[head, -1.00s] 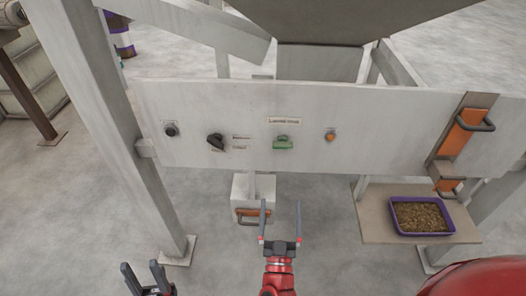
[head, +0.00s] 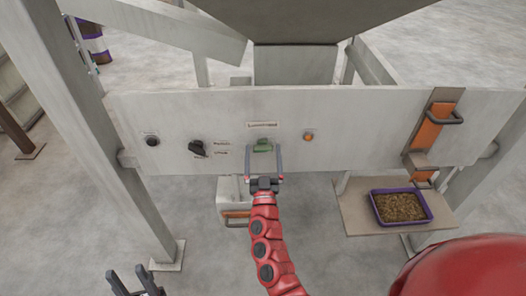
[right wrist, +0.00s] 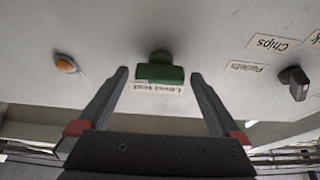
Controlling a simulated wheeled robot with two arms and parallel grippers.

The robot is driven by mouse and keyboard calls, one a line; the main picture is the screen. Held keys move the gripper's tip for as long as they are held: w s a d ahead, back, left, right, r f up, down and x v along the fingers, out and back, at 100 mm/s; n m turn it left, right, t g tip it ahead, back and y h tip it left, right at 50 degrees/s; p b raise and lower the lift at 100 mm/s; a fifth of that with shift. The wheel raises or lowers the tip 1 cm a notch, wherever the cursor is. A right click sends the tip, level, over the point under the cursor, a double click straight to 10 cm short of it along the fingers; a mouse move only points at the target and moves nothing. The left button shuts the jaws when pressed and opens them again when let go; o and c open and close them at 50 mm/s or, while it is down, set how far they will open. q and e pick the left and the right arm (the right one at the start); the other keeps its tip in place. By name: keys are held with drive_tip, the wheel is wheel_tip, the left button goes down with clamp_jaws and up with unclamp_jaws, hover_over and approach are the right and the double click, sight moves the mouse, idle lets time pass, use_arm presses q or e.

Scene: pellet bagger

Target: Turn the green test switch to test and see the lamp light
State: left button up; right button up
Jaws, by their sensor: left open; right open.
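The green test switch (head: 262,145) is on the pale panel, below a small label. It also shows in the right wrist view (right wrist: 160,70), between and beyond the two fingertips. My right gripper (head: 263,153) is open, its fingers pointing at the panel on either side of the switch. I cannot tell whether the fingers touch it. A small round orange lamp (head: 308,136) is right of the switch in the head view, and in the right wrist view (right wrist: 66,63). I cannot tell whether it is lit. My left gripper (head: 128,274) is open and empty at the bottom left.
A black selector (head: 198,148) and a black round knob (head: 152,141) are left of the switch. An orange slide plate with handles (head: 428,132) is at the right. A purple tray of pellets (head: 401,207) sits on a shelf below. A frame post (head: 115,150) stands left.

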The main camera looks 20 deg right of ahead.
drive_tip(key=shift+w, duration=0.15)
drive_tip(key=shift+c, duration=0.3)
drive_tip(key=c, duration=1.2)
drive_tip(key=shift+c, duration=0.2)
drive_tip(key=shift+m, duration=0.4)
drive_tip(key=m+h, duration=0.1)
drive_tip(key=m, duration=0.1)
drive_tip(key=shift+m+g+h+b, duration=0.3)
drive_tip(key=shift+h+b, duration=0.1)
drive_tip(key=m+h, duration=0.1)
drive_tip(key=m, duration=0.1)
drive_tip(key=m+g+h+b, duration=0.1)
drive_tip(key=m, duration=0.2)
drive_tip(key=shift+g, duration=0.3)
drive_tip(key=m+g+h, duration=0.1)
drive_tip(key=m, duration=0.2)
drive_tip(key=m+g+h+b, duration=0.1)
drive_tip(key=m, duration=0.3)
drive_tip(key=shift+r+m+g, duration=0.1)
drive_tip(key=shift+m+g, duration=0.2)
drive_tip(key=shift+g, duration=0.1)
drive_tip(key=shift+a+m, duration=0.1)
drive_tip(key=shift+m, duration=0.2)
